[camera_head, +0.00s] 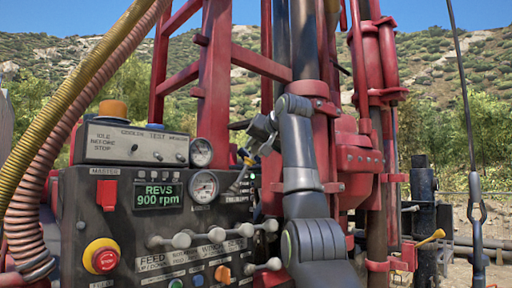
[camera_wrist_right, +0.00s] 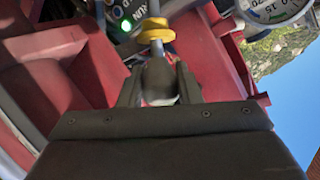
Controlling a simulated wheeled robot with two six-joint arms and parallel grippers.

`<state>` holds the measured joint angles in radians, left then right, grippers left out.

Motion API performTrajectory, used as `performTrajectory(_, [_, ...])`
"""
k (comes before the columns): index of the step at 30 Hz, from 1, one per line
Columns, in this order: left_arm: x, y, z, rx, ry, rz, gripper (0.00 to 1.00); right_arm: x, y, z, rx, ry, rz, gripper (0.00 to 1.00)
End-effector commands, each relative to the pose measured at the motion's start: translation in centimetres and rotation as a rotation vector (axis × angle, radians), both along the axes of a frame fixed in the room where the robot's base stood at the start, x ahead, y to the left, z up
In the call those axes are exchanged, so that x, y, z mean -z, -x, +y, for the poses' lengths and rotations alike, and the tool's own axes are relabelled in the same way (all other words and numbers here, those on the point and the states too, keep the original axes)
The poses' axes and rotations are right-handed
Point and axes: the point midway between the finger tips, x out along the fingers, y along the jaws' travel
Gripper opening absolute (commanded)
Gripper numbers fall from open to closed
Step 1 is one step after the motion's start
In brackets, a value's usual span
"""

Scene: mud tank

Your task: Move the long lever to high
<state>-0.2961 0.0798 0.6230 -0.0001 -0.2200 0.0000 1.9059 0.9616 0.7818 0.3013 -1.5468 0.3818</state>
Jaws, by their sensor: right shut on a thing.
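The long lever (camera_head: 238,182) rises from the right part of the control panel (camera_head: 130,220), beside the lower gauge, with a yellow collar near its top. My right gripper (camera_head: 250,150) is at its upper end, coming in from the right. In the right wrist view, the gripper (camera_wrist_right: 159,88) is shut around the lever's grey end, and the lever's yellow collar (camera_wrist_right: 155,30) shows just beyond the fingertips. The fingers hide part of the lever's end. The lever's high and low labels cannot be read. My left gripper is not in view.
Several short grey levers (camera_head: 182,240) stick out low on the panel. A red stop button (camera_head: 103,257) is at the left. The display (camera_head: 158,196) reads REVS 900 rpm. The red mast (camera_head: 215,80) stands close behind my right arm, and thick hoses (camera_head: 60,130) hang at the left.

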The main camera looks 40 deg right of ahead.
Motion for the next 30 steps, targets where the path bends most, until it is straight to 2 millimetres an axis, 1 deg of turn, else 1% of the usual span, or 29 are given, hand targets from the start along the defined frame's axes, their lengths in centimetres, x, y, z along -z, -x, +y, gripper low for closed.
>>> performTrajectory(2, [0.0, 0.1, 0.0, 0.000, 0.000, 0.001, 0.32, 0.0, 0.0, 0.0, 0.001, -0.001, -0.001, 0.00])
performTrajectory(3, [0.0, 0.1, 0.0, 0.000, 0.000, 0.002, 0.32, 0.0, 0.0, 0.0, 0.002, -0.001, -0.001, 0.34])
performTrajectory(7, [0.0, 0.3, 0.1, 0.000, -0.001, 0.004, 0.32, 0.0, 0.0, 0.0, 0.002, 0.000, -0.001, 0.51])
performTrajectory(16, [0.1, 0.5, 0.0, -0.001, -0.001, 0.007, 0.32, 0.0, 0.1, 0.0, 0.000, 0.000, -0.001, 0.51])
performTrajectory(20, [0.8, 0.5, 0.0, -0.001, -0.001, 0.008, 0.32, -0.3, 1.1, 0.4, 0.000, 0.001, -0.003, 0.51])
performTrajectory(23, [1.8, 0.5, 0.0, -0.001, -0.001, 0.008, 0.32, -0.7, 2.7, 0.9, 0.000, 0.002, -0.006, 0.51])
performTrajectory(30, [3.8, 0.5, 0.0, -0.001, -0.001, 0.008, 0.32, -2.6, 8.1, 2.8, 0.000, 0.001, -0.007, 0.51])
